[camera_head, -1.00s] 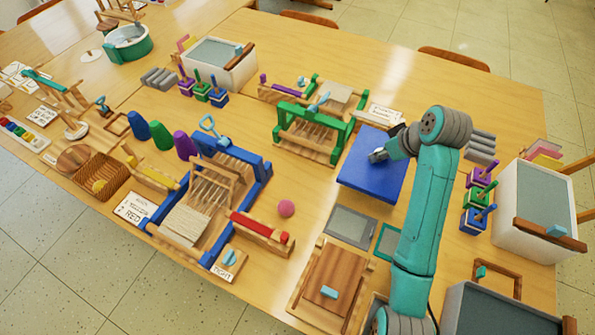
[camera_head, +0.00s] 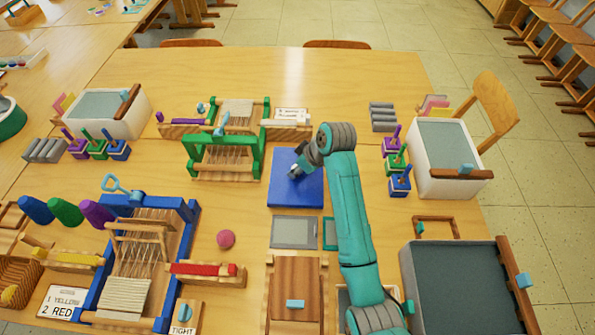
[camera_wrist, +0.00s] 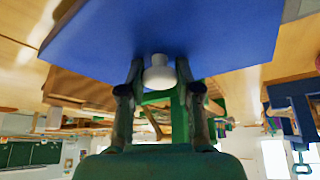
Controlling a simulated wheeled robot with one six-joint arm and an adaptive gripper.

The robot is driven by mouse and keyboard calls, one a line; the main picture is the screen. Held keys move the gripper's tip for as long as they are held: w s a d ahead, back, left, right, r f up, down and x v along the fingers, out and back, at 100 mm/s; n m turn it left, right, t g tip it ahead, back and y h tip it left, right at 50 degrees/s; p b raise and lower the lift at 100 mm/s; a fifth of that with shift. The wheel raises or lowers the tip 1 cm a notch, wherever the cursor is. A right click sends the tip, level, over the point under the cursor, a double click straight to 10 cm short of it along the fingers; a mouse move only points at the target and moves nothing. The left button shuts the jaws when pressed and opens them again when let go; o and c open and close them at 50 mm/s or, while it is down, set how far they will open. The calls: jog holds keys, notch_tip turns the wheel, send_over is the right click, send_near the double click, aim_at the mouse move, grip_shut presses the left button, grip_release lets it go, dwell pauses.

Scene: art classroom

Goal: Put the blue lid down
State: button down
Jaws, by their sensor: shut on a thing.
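The blue lid (camera_head: 305,198) is a flat blue panel, level or nearly so, over the wooden table behind the grey flat panel. In the wrist view, the lid (camera_wrist: 170,25) fills the top. My gripper (camera_wrist: 158,68) has one finger on each side of the lid's pale round knob (camera_wrist: 160,76) and is shut on it. I cannot tell whether the lid's underside touches the table.
A green loom (camera_head: 225,158) stands close to the left of the lid. A grey flat panel (camera_head: 294,232) lies in front. The table behind the lid (camera_head: 330,85) is largely clear.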

jog(key=shift+f, duration=0.8)
jog(key=c, duration=0.8)
grip_release()
jog(key=shift+f, duration=0.1)
